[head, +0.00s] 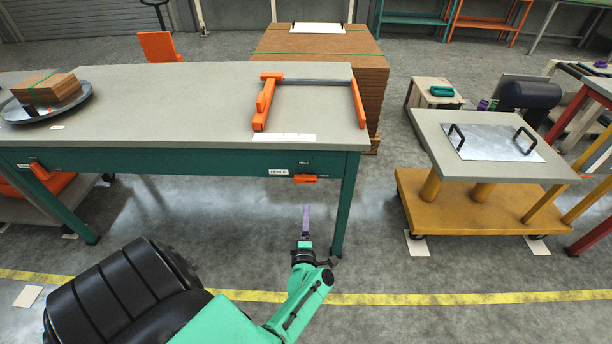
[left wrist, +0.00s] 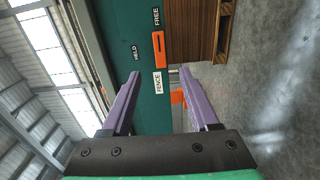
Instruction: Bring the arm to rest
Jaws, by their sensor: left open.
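My left arm comes in from the bottom of the head view. The lever lies lengthwise toward the word FREE; HELD is printed to one side. The lever also shows below the tabletop in the head view (head: 304,178). My right gripper is not in view.
The grey tabletop (head: 190,100) carries an orange-ended fence (head: 315,82) at right and a round tray (head: 20,113) with brown boards at left. A board stack (head: 345,50) stands behind. A yellow cart (head: 480,205) with a metal plate stands right. Floor between is clear.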

